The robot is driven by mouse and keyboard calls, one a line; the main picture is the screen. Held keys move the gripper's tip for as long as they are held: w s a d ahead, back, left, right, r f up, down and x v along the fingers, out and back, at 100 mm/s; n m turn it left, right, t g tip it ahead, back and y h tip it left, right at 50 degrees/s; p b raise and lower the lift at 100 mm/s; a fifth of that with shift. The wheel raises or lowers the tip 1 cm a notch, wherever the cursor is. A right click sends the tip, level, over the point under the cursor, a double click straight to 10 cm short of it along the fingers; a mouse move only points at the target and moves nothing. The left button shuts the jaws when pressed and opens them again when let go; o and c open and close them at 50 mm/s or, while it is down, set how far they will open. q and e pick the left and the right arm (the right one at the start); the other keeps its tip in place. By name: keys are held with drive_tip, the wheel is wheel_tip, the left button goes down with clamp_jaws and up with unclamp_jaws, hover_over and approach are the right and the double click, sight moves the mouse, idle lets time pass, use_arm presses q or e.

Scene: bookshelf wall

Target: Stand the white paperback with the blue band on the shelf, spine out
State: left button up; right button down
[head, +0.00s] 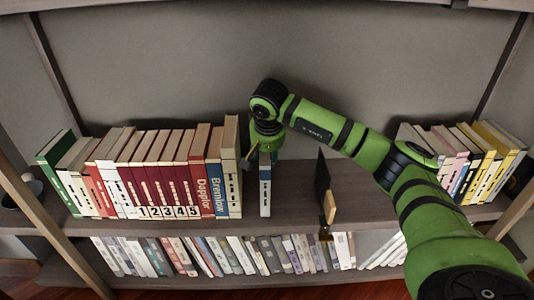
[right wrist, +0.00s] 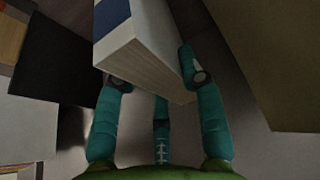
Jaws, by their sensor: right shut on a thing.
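The white paperback with the blue band (head: 265,190) stands upright on the upper shelf, its narrow spine side facing out. A small gap separates it from the row of books on its left. My right gripper (head: 262,155) is shut on its rear part from behind. In the right wrist view the paperback (right wrist: 145,45) sits between the fingers of my right gripper (right wrist: 160,80), its page edges towards the camera and its blue band at the top left. My left gripper is not in view.
A row of books (head: 155,175) fills the left of the shelf (head: 295,200). More books (head: 470,160) stand at the right behind my arm. A lower shelf holds another row (head: 210,255).

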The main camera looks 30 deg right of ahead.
drive_tip(key=shift+f, duration=0.15)
drive_tip(key=c, duration=0.7)
unclamp_jaws()
drive_tip(key=shift+f, duration=0.1)
drive_tip(key=v, duration=1.2)
drive_tip(key=shift+a, duration=0.1)
